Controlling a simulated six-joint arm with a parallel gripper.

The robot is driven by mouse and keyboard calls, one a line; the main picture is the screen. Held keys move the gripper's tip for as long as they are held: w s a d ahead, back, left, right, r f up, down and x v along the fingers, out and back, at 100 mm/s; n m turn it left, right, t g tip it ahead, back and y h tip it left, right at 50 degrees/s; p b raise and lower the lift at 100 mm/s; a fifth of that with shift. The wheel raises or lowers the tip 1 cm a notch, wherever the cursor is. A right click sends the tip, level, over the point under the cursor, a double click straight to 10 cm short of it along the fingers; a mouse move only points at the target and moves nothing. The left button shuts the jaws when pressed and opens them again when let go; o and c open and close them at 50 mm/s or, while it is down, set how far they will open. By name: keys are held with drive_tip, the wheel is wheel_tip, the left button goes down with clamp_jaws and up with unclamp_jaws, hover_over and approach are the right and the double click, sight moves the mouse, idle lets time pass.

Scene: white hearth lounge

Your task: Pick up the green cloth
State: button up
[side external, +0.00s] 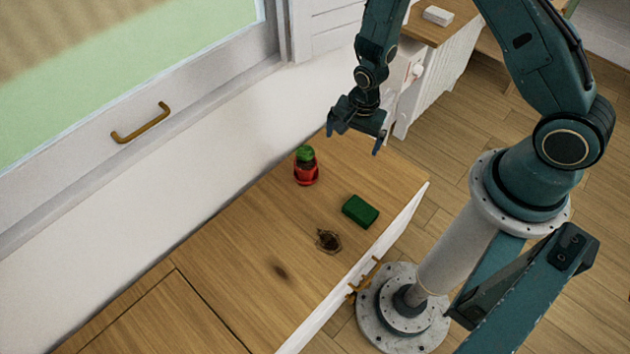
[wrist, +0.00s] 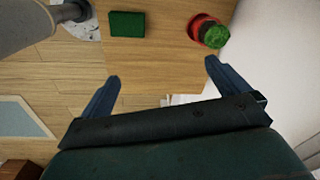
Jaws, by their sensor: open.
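The green cloth (side external: 360,211) is a small, folded dark-green block lying flat on the wooden cabinet top (side external: 236,234), near its front edge. It also shows at the top of the wrist view (wrist: 127,24). My gripper (side external: 355,145) is open and empty, held in the air above the far end of the cabinet top, beyond the cloth. In the wrist view its two fingers (wrist: 160,84) are wide apart, and the cloth lies ahead of them, towards the left finger. Nothing covers the cloth.
A red pot with a green plant (side external: 306,168) stands beyond the cloth, to its left. A small brown object (side external: 328,241) lies close to the cloth on its near side. A dark stain (side external: 281,271) marks the wood. A white wall with a window runs along the left.

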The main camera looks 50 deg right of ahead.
drive_tip(key=s+f+m+g, duration=0.1)
drive_tip(key=s+f+m, duration=0.2)
drive_tip(key=f, duration=1)
drive_tip(key=s, duration=0.3)
drive_tip(key=shift+s+f+m, duration=0.3)
drive_tip(key=shift+s+m, duration=0.1)
drive_tip(key=shift+f, duration=0.1)
hover_over(361, 209)
drive_tip(key=shift+s+d+f, duration=0.1)
drive_tip(key=shift+d+f, duration=0.05)
drive_tip(key=shift+f, duration=4)
drive_tip(key=shift+f, duration=0.15)
drive_tip(key=shift+f, duration=2.45)
drive_tip(key=shift+c, duration=0.2)
drive_tip(key=c, duration=0.8)
drive_tip(key=shift+o, duration=0.2)
drive_tip(key=shift+r, duration=0.2)
